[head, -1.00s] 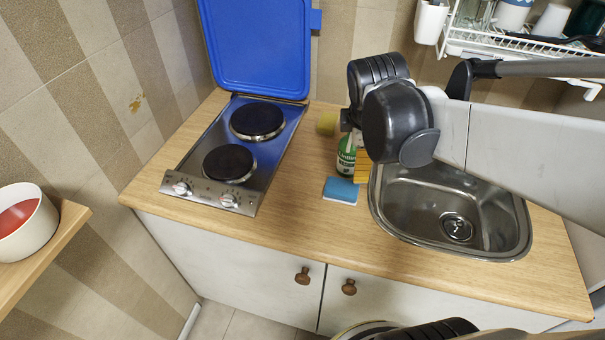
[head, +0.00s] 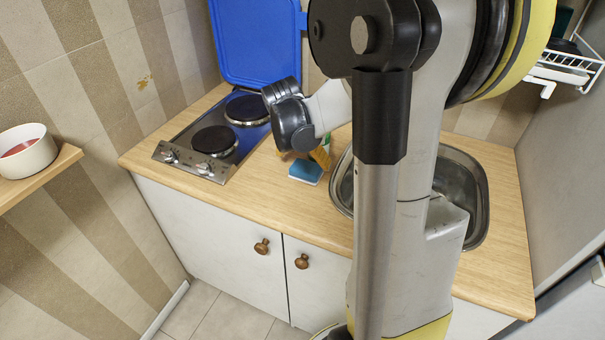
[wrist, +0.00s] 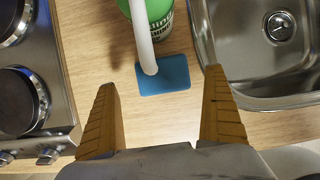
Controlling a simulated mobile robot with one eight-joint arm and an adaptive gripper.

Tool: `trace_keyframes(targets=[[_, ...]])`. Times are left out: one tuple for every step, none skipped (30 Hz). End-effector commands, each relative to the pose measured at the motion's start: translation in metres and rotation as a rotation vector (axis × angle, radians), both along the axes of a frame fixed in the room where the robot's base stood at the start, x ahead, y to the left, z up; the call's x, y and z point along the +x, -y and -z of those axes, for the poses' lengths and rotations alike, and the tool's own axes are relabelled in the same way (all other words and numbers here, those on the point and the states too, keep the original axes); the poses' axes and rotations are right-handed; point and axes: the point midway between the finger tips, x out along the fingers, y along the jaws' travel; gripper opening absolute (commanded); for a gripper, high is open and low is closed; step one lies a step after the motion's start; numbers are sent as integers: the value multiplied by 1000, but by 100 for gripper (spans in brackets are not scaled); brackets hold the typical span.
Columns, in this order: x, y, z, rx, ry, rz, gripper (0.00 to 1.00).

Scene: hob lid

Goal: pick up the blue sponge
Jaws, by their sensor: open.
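The blue sponge (head: 306,172) lies flat on the wooden worktop between the hob and the sink. In the wrist view the blue sponge (wrist: 172,77) lies beyond my fingertips, roughly between their lines. My gripper (wrist: 161,85) is open and empty, its two ochre ridged fingers apart and clear of the sponge. A green bottle (wrist: 160,16) with a white spout stands right behind the sponge, and the spout overlaps the sponge's upper left part in the wrist view.
The two-plate hob (head: 190,150) with its raised blue lid (head: 258,45) is to the left. The steel sink (head: 478,190) is to the right, partly behind my arm. A white wire rack (head: 570,68) hangs at upper right. The worktop front (head: 240,195) is clear.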

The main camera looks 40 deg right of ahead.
Motion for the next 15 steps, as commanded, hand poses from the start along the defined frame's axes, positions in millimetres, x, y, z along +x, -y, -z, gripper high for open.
trace_keyframes(targets=[[0,1,5,0,0,0,100],[1,2,7,0,0,0,100],[1,3,10,0,0,0,100],[1,3,13,0,0,1,100],[0,4,17,0,0,1,100],[0,5,24,0,0,1,100],[0,6,29,0,0,1,100],[0,7,35,0,0,1,100],[1,9,41,0,1,2,100],[2,11,45,0,1,2,100],[3,13,49,0,1,2,100],[3,14,52,0,1,2,100],[3,15,53,0,1,2,100],[3,15,54,0,0,1,100],[3,15,53,0,0,1,100]])
